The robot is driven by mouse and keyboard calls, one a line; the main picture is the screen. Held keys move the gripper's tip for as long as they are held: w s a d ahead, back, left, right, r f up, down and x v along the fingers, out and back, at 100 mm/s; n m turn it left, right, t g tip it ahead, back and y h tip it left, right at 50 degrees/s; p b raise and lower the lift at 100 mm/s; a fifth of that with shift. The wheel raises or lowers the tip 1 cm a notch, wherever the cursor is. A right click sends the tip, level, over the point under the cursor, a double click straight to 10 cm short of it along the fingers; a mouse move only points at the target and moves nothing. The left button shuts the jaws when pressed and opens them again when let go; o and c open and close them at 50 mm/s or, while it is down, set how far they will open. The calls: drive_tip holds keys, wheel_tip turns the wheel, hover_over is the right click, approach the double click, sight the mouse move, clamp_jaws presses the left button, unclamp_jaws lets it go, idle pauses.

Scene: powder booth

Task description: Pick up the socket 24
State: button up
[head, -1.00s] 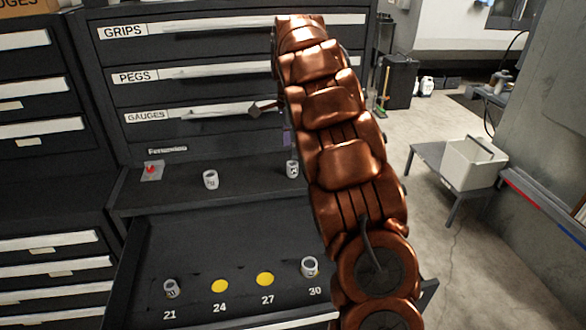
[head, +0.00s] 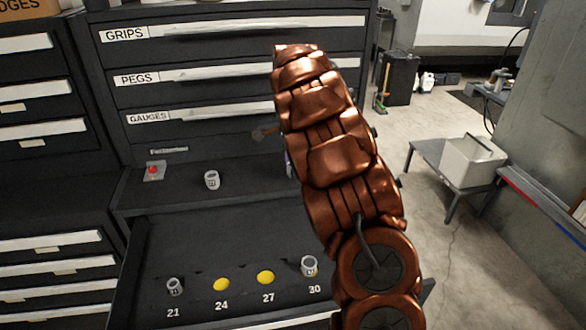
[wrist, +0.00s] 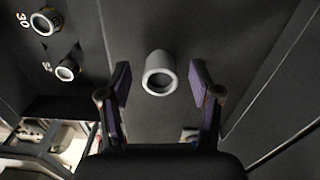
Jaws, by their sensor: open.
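A grey socket (wrist: 160,73) stands on the dark surface between and just beyond the fingers of my gripper (wrist: 160,86) in the wrist view. The fingers are open, one on either side, and look apart from it. Its number cannot be read, and my arm hides its place in the head view. Another light socket (head: 212,180) stands on the ledge to the left, its number too small to read. The open drawer (head: 185,245) below has bare yellow spots at 24 (head: 221,285) and 27 (head: 265,277).
A socket stands at 21 (head: 174,287) and another at 30 (head: 309,266). A small card with a red item (head: 153,171) lies on the ledge. Closed drawers rise behind it. A bench with a pale bin (head: 472,162) stands right, on open floor.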

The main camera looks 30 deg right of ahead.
drive_tip(key=shift+c, duration=0.3)
clamp_jaws()
idle(0.3)
drive_tip(key=shift+r+b, duration=1.15)
drive_tip(key=shift+r, duration=3.85)
